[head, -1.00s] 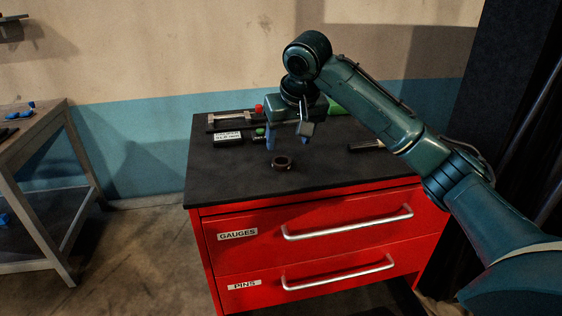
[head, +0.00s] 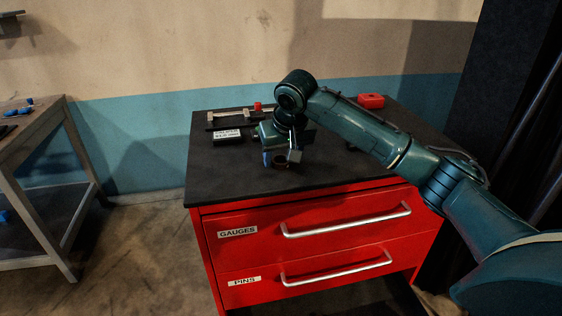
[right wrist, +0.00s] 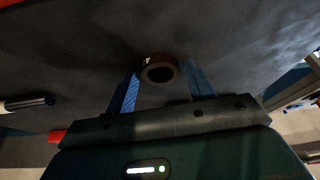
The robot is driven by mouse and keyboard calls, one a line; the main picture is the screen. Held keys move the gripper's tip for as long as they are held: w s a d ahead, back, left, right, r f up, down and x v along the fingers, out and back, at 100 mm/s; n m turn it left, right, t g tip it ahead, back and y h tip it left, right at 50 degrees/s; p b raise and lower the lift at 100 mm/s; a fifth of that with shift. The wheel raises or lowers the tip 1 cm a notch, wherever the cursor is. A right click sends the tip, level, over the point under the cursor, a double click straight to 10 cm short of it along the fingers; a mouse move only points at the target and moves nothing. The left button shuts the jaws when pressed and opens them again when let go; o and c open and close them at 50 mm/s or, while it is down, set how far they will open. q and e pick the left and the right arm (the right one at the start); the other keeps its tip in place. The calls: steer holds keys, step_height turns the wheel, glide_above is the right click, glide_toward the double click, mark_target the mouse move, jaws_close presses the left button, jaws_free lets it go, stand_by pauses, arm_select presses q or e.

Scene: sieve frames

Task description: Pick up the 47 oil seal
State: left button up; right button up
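The oil seal is a small dark brown ring (head: 280,162) lying flat on the black top of the red cabinet, near its middle. My right gripper (head: 281,158) is low over the top at the ring, with its blue fingers apart. In the right wrist view the ring (right wrist: 160,62) shows between the tips of the two open fingers (right wrist: 164,76). I see a gap on each side, and no clear contact. The ring's size marking cannot be read. My left gripper is not in view.
A labelled dark block (head: 228,136) and a caliper-like tool (head: 228,116) with a red piece (head: 257,106) lie at the back left. A red box (head: 371,101) stands at the back right. The front left of the cabinet top (head: 220,180) is clear.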

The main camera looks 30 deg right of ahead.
steer(key=c, duration=0.8)
